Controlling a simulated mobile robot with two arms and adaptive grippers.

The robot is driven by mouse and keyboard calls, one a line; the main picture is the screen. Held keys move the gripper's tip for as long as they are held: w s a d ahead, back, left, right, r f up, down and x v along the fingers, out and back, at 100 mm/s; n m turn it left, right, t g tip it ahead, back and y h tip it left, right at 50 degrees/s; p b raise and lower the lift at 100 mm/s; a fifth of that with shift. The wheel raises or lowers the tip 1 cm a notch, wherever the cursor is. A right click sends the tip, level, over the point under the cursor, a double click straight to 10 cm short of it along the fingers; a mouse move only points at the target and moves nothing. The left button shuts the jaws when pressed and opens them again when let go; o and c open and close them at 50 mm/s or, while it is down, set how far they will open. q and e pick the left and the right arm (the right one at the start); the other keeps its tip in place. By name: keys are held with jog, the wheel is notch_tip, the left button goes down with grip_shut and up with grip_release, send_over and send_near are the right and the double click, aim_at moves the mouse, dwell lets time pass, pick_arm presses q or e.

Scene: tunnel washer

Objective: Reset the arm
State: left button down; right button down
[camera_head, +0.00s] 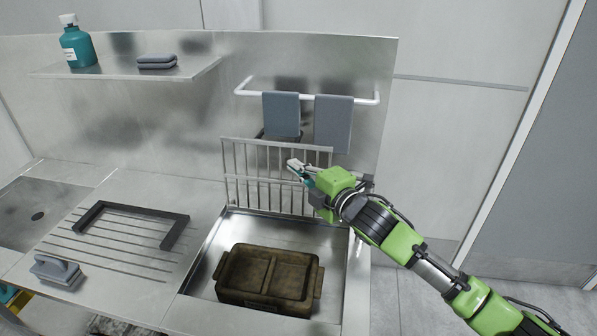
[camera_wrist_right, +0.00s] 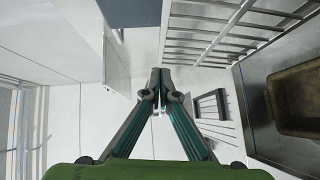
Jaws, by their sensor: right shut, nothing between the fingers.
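My right arm (camera_head: 405,243) is green and black and comes in from the lower right in the head view. Its gripper (camera_head: 292,164) is up in front of the metal rack, above the back of the washing bay. In the right wrist view the two fingers (camera_wrist_right: 160,76) meet at their tips, shut and empty. My left gripper shows in neither view.
A brown, dirty two-part tray (camera_head: 268,280) sits in the steel bay. The upright rack (camera_head: 243,190) stands behind it. Grey cloths (camera_head: 333,122) hang from a white rail (camera_head: 245,93). A black frame (camera_head: 140,210) and grey brush (camera_head: 55,271) lie left. The right side is open floor.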

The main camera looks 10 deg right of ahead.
jog(key=m+g+h, duration=0.6)
jog(key=m+g, duration=0.2)
jog(key=m, duration=0.8)
send_near(352, 335)
jog(key=w+a, duration=0.1)
jog(key=w+a+f, duration=0.1)
jog(key=w+a, duration=0.1)
jog(key=shift+f, duration=0.2)
jog(key=s+d+f+m+g+h, duration=0.1)
jog(key=s+d+m+g, duration=0.1)
jog(key=s, duration=0.4)
jog(key=s+d+f+m+g, duration=0.1)
jog(key=s+d+f+m, duration=0.1)
jog(key=s, duration=0.4)
notch_tip(352, 335, down, 27)
jog(key=s+g, duration=0.2)
jog(key=s, duration=0.1)
jog(key=s+d+f+g, duration=0.1)
jog(key=s+d+f, duration=0.2)
jog(key=s+f, duration=1.2)
jog(key=shift+s+d+h, duration=0.2)
jog(key=shift+s+h, duration=0.1)
jog(key=shift+s, duration=0.4)
jog(key=shift+f, duration=0.1)
